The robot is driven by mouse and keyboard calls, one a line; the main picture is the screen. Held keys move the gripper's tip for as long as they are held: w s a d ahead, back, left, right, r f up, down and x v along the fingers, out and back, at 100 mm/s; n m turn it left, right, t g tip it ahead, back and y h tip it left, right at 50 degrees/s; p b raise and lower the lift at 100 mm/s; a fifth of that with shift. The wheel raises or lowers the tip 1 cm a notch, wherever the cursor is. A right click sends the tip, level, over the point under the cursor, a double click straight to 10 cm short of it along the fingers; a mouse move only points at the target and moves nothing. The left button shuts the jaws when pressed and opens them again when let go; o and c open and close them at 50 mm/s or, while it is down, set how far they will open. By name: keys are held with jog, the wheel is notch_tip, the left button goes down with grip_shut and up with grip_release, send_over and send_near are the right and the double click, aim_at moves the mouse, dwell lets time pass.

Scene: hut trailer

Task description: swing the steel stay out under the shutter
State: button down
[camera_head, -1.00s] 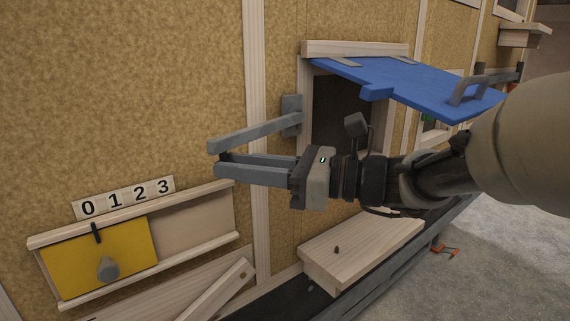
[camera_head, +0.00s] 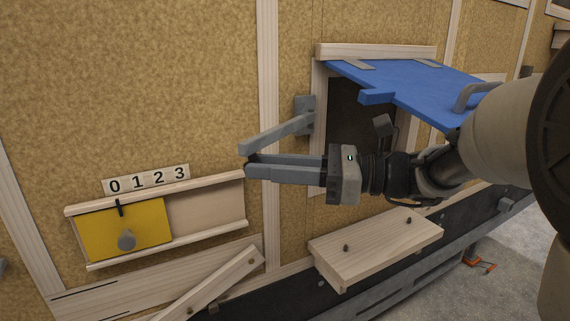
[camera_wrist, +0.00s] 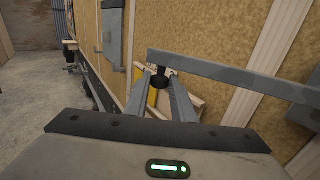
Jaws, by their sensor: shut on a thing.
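The blue shutter (camera_head: 415,88) is raised and slopes outward over a dark wall opening. The grey steel stay (camera_head: 277,133) runs from its wall bracket (camera_head: 304,116), left of the opening. It points left and out from the wall, apart from the shutter. My gripper (camera_head: 247,165) is shut on the stay's free end. In the wrist view the fingers close around a dark knob (camera_wrist: 160,81) below the tip of the stay (camera_wrist: 235,77). The fingers partly hide the knob, and my arm covers part of the shutter's right side.
A wooden shelf (camera_head: 372,250) with small dark pegs juts out below the opening. A yellow sliding panel (camera_head: 100,235) with a knob sits in wooden rails at left, under a number strip (camera_head: 147,179). Braced boards (camera_head: 208,285) lie low on the wall.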

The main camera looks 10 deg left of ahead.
jog(key=shift+d, duration=0.15)
dwell(0.3)
jog(key=c, duration=1.5)
grip_release()
